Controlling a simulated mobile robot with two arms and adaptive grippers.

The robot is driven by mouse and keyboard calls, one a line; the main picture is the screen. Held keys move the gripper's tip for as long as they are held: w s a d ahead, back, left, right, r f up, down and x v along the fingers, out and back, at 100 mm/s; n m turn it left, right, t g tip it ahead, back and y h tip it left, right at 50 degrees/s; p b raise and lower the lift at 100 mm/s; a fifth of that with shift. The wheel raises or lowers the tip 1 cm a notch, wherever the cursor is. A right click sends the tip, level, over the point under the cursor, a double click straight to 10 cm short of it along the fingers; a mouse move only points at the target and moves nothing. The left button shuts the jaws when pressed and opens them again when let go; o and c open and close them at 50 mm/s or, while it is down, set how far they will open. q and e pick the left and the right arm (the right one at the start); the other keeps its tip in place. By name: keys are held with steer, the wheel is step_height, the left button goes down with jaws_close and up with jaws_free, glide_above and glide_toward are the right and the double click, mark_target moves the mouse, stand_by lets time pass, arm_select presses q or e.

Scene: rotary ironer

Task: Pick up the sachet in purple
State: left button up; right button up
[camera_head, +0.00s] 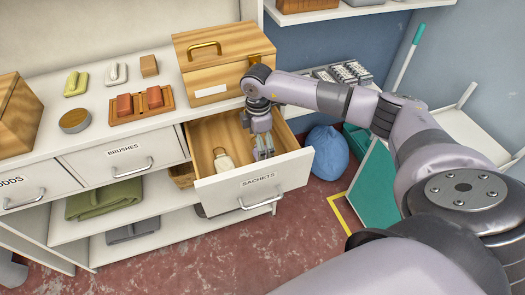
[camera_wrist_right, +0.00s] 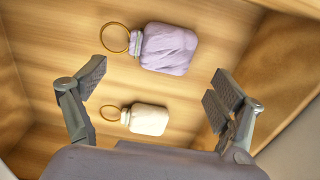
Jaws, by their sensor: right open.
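The purple sachet (camera_wrist_right: 168,50), a soft lavender pouch with a brass ring at its left end, lies on the wooden drawer floor in the wrist view. A cream sachet (camera_wrist_right: 148,119) with a similar ring lies beside it, closer to my palm; it also shows in the head view (camera_head: 224,163). My right gripper (camera_wrist_right: 158,88) is open and empty, its fingers spread to both sides of the sachets. In the head view my right gripper (camera_head: 264,149) points down into the open drawer, and I cannot make out the purple sachet there. My left gripper is not in view.
The drawer labelled SACHETS (camera_head: 252,186) is pulled out; its walls stand close around my gripper. A wooden box (camera_head: 222,55) stands on the counter behind it. A BRUSHES drawer (camera_head: 125,155) is shut at left. A blue bag (camera_head: 327,152) sits on the floor at right.

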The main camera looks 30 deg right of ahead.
steer(key=shift+f, duration=2)
steer(key=shift+c, duration=0.5)
steer(key=c, duration=0.9)
